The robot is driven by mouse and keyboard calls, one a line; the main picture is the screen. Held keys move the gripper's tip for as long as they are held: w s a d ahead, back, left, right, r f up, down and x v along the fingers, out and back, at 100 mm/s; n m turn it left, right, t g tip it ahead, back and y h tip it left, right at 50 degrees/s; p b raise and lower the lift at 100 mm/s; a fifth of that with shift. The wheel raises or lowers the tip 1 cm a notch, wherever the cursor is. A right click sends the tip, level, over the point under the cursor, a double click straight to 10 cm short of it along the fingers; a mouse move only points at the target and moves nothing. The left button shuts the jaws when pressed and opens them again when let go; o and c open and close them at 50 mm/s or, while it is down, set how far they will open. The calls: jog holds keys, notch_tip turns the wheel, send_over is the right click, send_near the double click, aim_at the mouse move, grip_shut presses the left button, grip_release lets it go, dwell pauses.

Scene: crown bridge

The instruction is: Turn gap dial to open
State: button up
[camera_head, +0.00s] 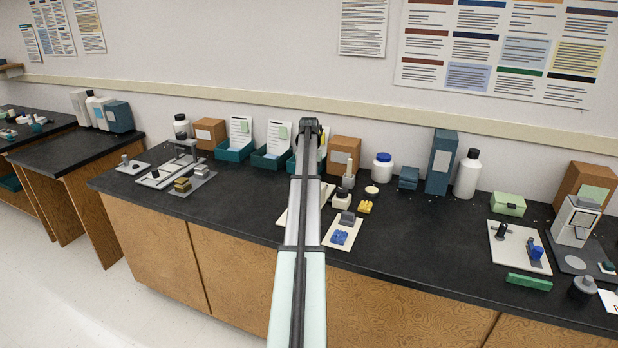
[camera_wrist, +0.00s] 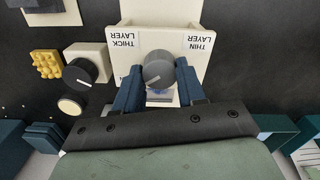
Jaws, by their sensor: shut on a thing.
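In the wrist view a round grey dial (camera_wrist: 158,69) with a pale pointer line stands on a cream plate (camera_wrist: 172,36). A label reading THICK LAYER (camera_wrist: 122,40) is on the left of the plate and one reading THIN LAYER (camera_wrist: 199,42) on the right. In the head view my arm hides the dial and gripper.
Left of the dial in the wrist view are a black knob (camera_wrist: 80,74), a round cream button (camera_wrist: 70,105) and a yellow studded piece (camera_wrist: 46,64). In the head view, teal trays (camera_head: 235,153) stand behind my arm, and the black bench (camera_head: 430,225) has clear room at the right.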

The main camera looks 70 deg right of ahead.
jog(key=o, duration=1.1)
jog(key=shift+c, duration=0.2)
notch_tip(320, 180, up, 14)
jog(key=shift+f, duration=0.15)
dwell(0.4)
